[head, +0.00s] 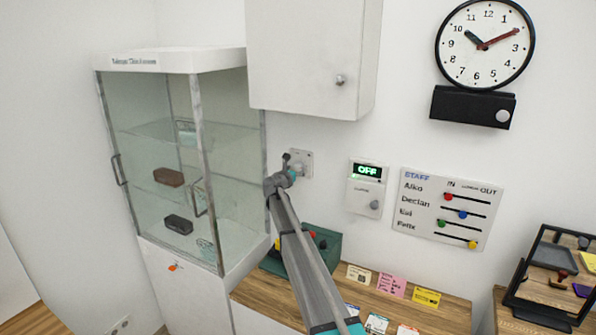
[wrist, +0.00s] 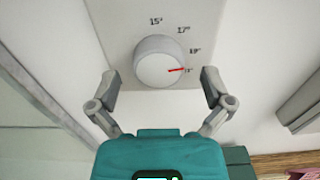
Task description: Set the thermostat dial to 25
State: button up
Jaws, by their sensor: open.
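The thermostat dial (wrist: 155,62) is a round white knob on a pale wall plate (wrist: 112,22) in the wrist view. Its red pointer points right, at a small mark whose number I cannot read clearly. Marks 15, 17 and 19 show above it, running up and to the left. My gripper (wrist: 159,76) is open, with one finger on each side of the dial; I see gaps between fingers and knob. In the head view my gripper (head: 289,167) is in front of the wall plate (head: 307,158) and hides much of the dial.
A glass cabinet (head: 204,140) stands left of my arm. A white wall cupboard (head: 305,55) hangs above. Right of the plate are a box reading OFF (head: 367,170) and a STAFF board (head: 448,208). A green box (head: 330,245) and cards (head: 392,285) lie on the counter below.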

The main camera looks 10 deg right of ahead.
jog(key=c, duration=1.2)
jog(key=shift+o, duration=0.2)
jog(key=shift+d, duration=0.15)
